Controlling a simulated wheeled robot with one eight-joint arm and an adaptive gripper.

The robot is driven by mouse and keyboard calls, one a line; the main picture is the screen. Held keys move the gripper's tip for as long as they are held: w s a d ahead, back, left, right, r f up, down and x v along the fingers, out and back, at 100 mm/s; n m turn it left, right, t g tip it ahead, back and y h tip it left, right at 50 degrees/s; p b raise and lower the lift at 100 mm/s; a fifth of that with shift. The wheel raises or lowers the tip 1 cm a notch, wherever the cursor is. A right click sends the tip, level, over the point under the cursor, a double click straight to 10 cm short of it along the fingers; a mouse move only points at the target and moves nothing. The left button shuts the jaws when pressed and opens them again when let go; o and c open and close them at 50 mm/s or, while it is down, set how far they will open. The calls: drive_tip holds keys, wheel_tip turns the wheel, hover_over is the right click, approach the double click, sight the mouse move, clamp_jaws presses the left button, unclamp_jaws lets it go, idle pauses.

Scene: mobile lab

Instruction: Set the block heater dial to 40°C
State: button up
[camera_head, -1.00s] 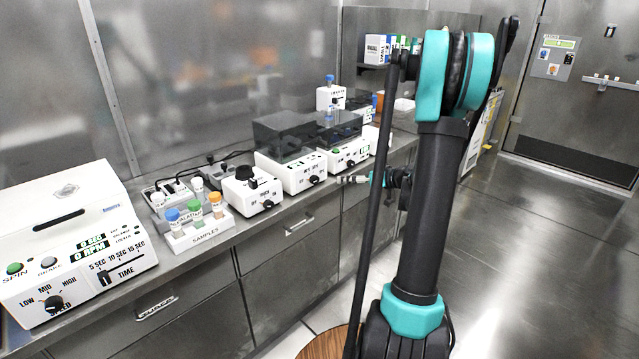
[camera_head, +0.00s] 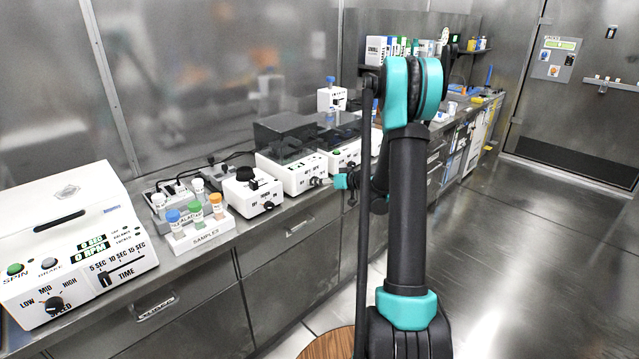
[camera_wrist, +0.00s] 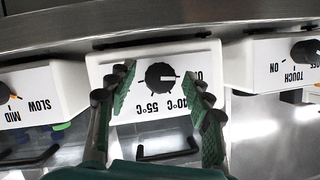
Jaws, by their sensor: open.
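The block heater (camera_head: 291,178) is a white box with a dark see-through lid, on the counter in the head view. Its front panel (camera_wrist: 105,72) appears upside down in the wrist view. The round black dial (camera_wrist: 160,76) is at its middle, with its white mark pointing right, toward the partly hidden OFF label. The 40°C label lies lower right of the dial, partly behind a finger, and 55°C lies below it. My gripper (camera_wrist: 161,73) is open, one green-padded finger on each side of the dial, apart from it. In the head view my gripper (camera_head: 324,182) is in front of the heater.
A white device with a TOUCH/ON switch (camera_head: 251,190) stands left of the heater. A device with SLOW and MID marks (camera_wrist: 22,105) is on its other side. A sample rack (camera_head: 200,235) and a large SPIN machine (camera_head: 75,240) stand farther left. The floor at right is clear.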

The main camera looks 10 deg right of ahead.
drive_tip(key=c, duration=1.2)
drive_tip(key=shift+o, duration=0.2)
drive_tip(key=m+y, duration=0.1)
drive_tip(key=m, duration=0.1)
drive_tip(key=m+y, duration=0.2)
drive_tip(key=m, duration=0.1)
drive_tip(key=m+g+y, duration=0.1)
drive_tip(key=m, duration=0.1)
drive_tip(key=shift+w+d+f+m, duration=0.15)
drive_tip(key=shift+f+m, duration=0.1)
drive_tip(key=shift+m, duration=0.15)
drive_tip(key=shift+y, duration=0.3)
drive_tip(key=o, duration=1.2)
drive_tip(key=shift+c, duration=0.2)
